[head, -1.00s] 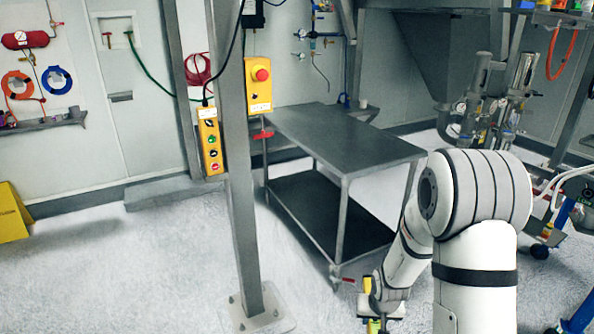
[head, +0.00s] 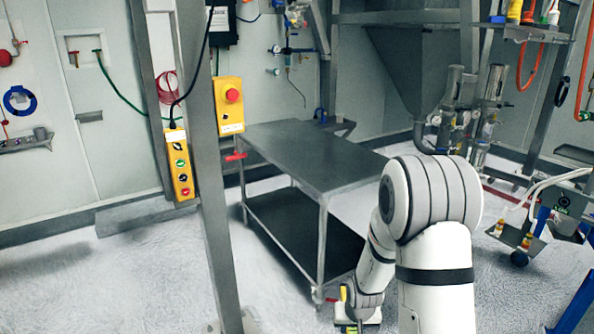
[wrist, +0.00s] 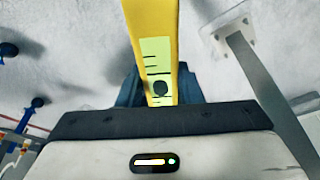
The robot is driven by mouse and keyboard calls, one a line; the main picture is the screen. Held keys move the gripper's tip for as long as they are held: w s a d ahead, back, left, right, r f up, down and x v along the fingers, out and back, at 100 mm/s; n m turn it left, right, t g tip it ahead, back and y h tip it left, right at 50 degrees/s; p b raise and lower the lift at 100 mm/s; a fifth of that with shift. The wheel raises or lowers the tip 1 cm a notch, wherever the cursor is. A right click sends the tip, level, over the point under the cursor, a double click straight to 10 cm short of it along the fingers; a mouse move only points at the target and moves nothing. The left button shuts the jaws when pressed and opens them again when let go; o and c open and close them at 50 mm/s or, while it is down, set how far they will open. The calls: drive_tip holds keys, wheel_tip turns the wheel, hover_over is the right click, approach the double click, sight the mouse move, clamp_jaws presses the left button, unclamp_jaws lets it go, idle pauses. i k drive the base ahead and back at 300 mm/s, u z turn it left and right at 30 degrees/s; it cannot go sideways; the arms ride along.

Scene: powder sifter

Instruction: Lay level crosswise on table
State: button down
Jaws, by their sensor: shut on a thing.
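The level is a long yellow bar (wrist: 152,22) with a pale green window, seen in the wrist view. It runs up from between the dark fingers of my gripper (wrist: 160,90), which is shut on it. In the head view my gripper (head: 352,318) is low at the bottom edge, in front of the table's near right leg, and only a little yellow of the level shows there. The table (head: 310,155) is a grey metal trolley with a bare top and a dark lower shelf (head: 300,235). The level is apart from the table top.
A grey steel post (head: 205,200) stands to the left of the table, with a yellow emergency-stop box (head: 229,105) and a yellow button pendant (head: 179,165) near it. Metal pipework (head: 470,110) stands behind on the right. Floor on the left is clear.

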sight(351, 168)
drive_tip(key=i, duration=1.35)
